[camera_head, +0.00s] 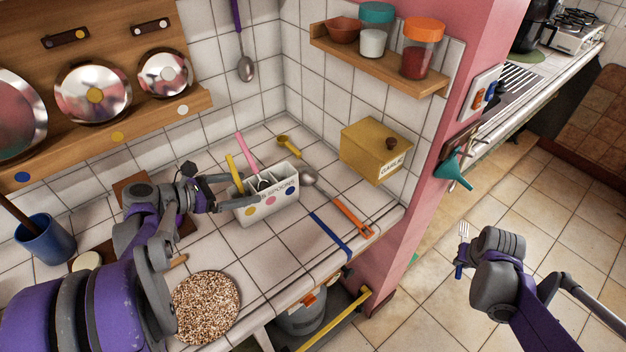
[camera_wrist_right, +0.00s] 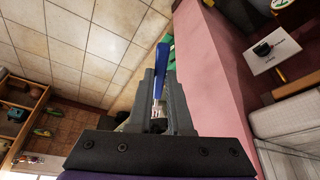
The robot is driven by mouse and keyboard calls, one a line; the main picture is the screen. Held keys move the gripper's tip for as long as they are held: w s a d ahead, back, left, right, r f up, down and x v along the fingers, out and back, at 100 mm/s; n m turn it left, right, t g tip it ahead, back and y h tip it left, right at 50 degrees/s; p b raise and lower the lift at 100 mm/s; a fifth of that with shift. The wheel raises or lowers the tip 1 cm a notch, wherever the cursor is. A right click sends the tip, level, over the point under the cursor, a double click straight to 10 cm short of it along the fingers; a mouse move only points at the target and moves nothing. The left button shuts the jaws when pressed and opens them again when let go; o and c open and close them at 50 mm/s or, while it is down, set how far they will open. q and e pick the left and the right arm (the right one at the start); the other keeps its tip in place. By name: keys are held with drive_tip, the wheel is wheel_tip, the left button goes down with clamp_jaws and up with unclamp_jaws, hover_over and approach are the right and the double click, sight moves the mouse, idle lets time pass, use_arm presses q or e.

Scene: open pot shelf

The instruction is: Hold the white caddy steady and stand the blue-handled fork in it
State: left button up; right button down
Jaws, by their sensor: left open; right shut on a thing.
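The white caddy (camera_head: 268,204), with coloured dots and a partly hidden label, stands upright on the tiled counter. Yellow-handled and pink-handled utensils stick up from it. My left gripper (camera_head: 232,192) is open at the caddy's left end, its fingers reaching along it; I cannot tell whether they touch it. The blue-handled fork (camera_head: 462,236) is in my right gripper, out over the floor, right of the counter, tines up in the head view. The right wrist view shows my right gripper (camera_wrist_right: 160,85) shut on the fork, its blue handle (camera_wrist_right: 162,58) pointing away from the palm.
An orange-handled spoon (camera_head: 340,206) and a blue strip (camera_head: 330,236) lie right of the caddy. A yellow garlic box (camera_head: 375,150) is behind them. A round grainy mat (camera_head: 205,306) lies in front. A pink wall end (camera_head: 395,215) stands between the counter and my right gripper.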

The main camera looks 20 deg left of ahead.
use_arm(q)
drive_tip(key=v, duration=0.6)
drive_tip(key=shift+s+a+r, duration=0.15)
drive_tip(key=shift+s+a, duration=0.05)
drive_tip(key=shift+s, duration=0.1)
